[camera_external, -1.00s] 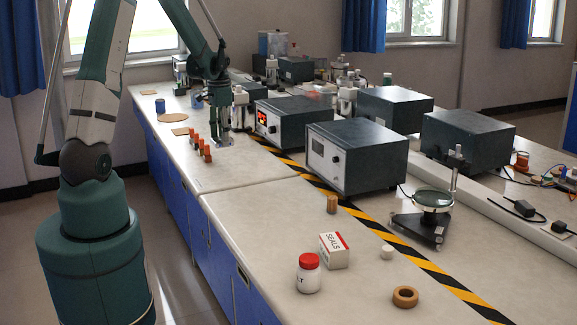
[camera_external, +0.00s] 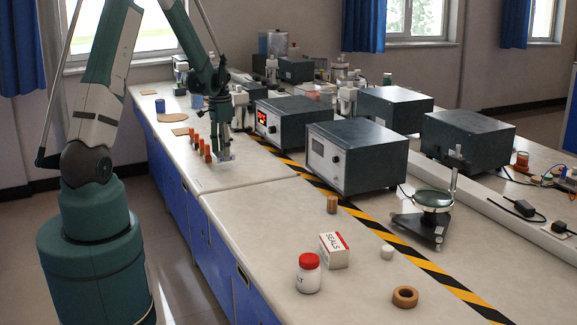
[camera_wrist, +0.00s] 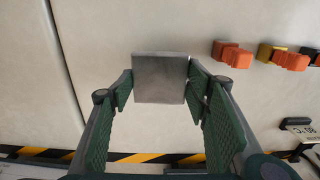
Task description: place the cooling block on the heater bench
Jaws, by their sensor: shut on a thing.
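The cooling block appears to be the square grey metal block (camera_wrist: 160,78) in the wrist view. My gripper (camera_wrist: 160,85) is shut on it, with a green finger against its left and right sides. I cannot tell whether the block touches the worktop. No heater bench is clearly identifiable; a dark box with a red lit display (camera_external: 280,118) stands right of my gripper.
A row of orange-topped pieces (camera_external: 201,146) stands close left of my gripper; they also show in the wrist view (camera_wrist: 231,54). A striped strip (camera_external: 345,205) runs along the worktop. A white jar (camera_external: 308,275) and SEALS box (camera_external: 334,250) stand nearer. Bare worktop (camera_external: 250,180) lies in front.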

